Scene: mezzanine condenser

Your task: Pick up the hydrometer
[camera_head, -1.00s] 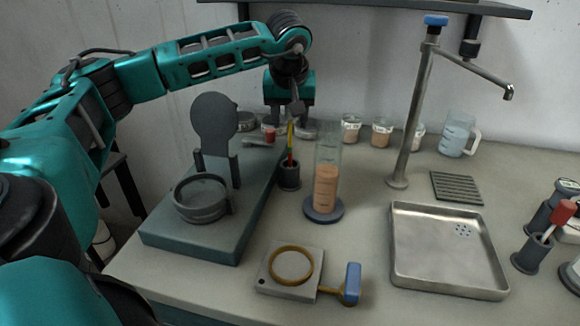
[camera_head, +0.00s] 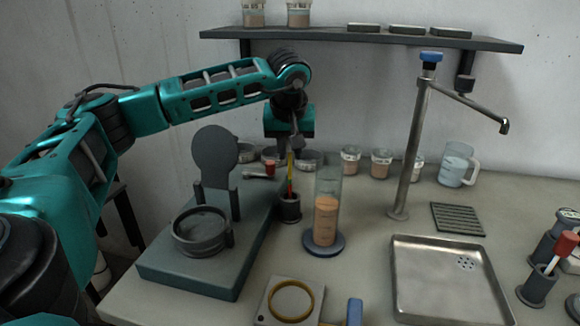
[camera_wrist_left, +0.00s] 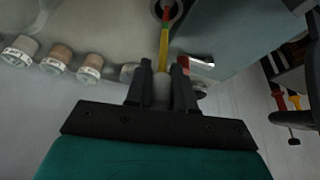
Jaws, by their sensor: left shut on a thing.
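The hydrometer (camera_head: 290,176) is a thin upright stem with yellow, green and red bands. Its lower end is at the mouth of a small dark round holder (camera_head: 290,208), and the inside of the holder is hidden. My left gripper (camera_head: 294,150) reaches down from above and is shut on the upper part of the stem. In the left wrist view, the hydrometer (camera_wrist_left: 164,42) runs out from between the two dark fingers toward the holder (camera_wrist_left: 173,8). My right gripper is not in view.
A tall cylinder of orange liquid (camera_head: 326,220) stands just right of the holder. A grey-green stand with a dark round plate (camera_head: 214,155) is to the left. A tap (camera_head: 410,150), metal tray (camera_head: 445,305) and jug (camera_head: 456,165) are to the right. A shelf (camera_head: 360,38) hangs above.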

